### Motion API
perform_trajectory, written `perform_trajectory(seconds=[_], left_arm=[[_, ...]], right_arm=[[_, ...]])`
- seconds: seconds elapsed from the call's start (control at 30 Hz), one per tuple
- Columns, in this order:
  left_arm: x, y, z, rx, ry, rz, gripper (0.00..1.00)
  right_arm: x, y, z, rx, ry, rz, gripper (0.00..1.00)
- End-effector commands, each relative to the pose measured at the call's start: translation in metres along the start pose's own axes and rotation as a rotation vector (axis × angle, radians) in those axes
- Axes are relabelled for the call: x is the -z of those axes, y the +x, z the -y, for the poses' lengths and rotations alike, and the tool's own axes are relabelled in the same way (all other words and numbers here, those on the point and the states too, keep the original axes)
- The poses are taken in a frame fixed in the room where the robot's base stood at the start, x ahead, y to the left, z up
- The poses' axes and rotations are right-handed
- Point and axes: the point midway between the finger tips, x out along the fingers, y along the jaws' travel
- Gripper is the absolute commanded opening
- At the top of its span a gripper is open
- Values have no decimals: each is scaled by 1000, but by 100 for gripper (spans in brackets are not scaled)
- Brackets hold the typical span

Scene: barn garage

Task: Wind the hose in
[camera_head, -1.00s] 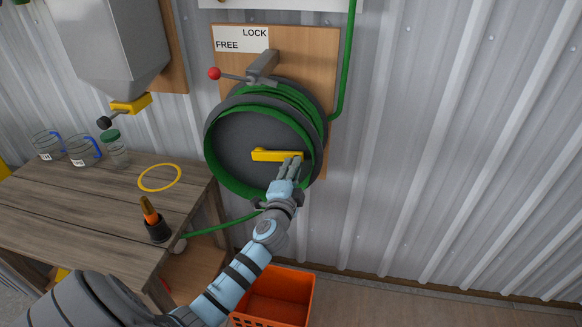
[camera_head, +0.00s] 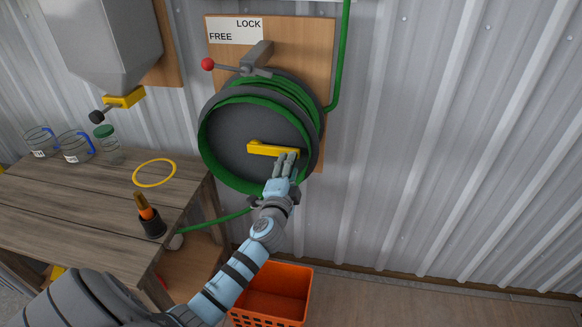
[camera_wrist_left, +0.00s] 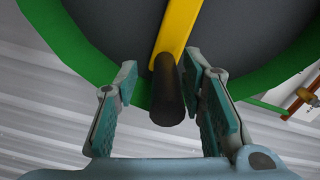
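The round grey hose reel (camera_head: 245,135) hangs on a wooden board on the wall, with green hose (camera_head: 285,97) wound on it. A hose run (camera_head: 215,221) leaves low on the left toward the bench. A yellow crank arm (camera_head: 268,149) crosses the reel face, pointing right. My left gripper (camera_head: 287,160) is at its right end. In the left wrist view, the dark crank handle (camera_wrist_left: 167,92) stands between the spread fingers, nearer the right one, with a gap on the left. The red-knobbed lever (camera_head: 208,65) points left, below FREE. My right gripper is out of view.
An orange crate (camera_head: 270,295) stands on the floor below the reel. A grey hopper (camera_head: 105,40) hangs upper left. The right wall is clear.

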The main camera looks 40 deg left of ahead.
Motion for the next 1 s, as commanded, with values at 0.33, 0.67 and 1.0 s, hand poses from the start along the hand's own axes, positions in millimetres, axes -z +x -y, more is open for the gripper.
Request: perform_trajectory(seconds=[0.33,0.67,1.0], left_arm=[[2,-5,1,3,-1,-5,40],[0,-87,0,0,-2,-3,40],[0,-120,1,3,-1,-2,40]], right_arm=[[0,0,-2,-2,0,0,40],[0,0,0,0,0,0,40],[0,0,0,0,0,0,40]])
